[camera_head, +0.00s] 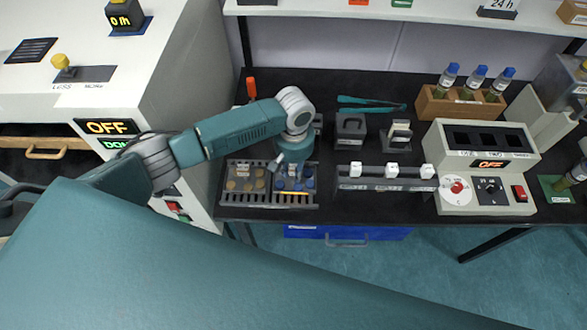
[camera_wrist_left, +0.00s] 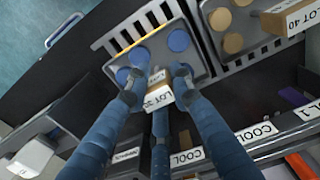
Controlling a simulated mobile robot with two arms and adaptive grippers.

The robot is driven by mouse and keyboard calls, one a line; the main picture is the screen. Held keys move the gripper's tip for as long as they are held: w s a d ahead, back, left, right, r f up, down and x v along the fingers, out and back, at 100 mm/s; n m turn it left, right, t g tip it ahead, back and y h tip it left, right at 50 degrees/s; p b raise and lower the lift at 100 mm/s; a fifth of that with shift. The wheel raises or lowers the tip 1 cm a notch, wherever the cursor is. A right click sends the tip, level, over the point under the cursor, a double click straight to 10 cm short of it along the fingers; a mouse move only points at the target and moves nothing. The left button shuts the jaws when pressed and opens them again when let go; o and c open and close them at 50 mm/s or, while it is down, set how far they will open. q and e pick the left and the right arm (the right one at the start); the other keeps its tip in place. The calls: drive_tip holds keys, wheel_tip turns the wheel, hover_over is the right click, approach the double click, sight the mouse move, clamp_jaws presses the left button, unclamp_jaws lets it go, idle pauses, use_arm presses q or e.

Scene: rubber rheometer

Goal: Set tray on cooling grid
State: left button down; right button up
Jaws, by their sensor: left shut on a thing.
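A grey tray with blue discs (camera_wrist_left: 186,40) is in my left gripper (camera_wrist_left: 157,82), whose fingers are shut around its tan handle block with a white LOT label (camera_wrist_left: 158,97). The tray lies over the right part of the slatted cooling grid (camera_head: 268,206); I cannot tell whether it rests on the slats or hangs just above. In the head view the left gripper (camera_head: 291,166) comes down from above and hides part of the tray. A second tray with tan discs (camera_head: 245,176) sits on the left part of the grid. My right gripper is not in view.
A grey machine with an OFF display (camera_head: 107,127) stands close left of the grid. A rail with white knobs (camera_head: 387,184) is to the right, and a small press block (camera_head: 350,129) is behind it. A bottle rack (camera_head: 459,106) and a control box (camera_head: 485,160) stand farther right.

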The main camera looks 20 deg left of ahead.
sight(294, 167)
use_arm(q)
drive_tip(key=shift+f, duration=0.55)
drive_tip(key=c, duration=1.4)
unclamp_jaws()
drive_tip(key=shift+c, duration=0.2)
wheel_tip(294, 167, up, 3)
drive_tip(key=p, duration=0.3)
drive_tip(key=shift+r, duration=1.5)
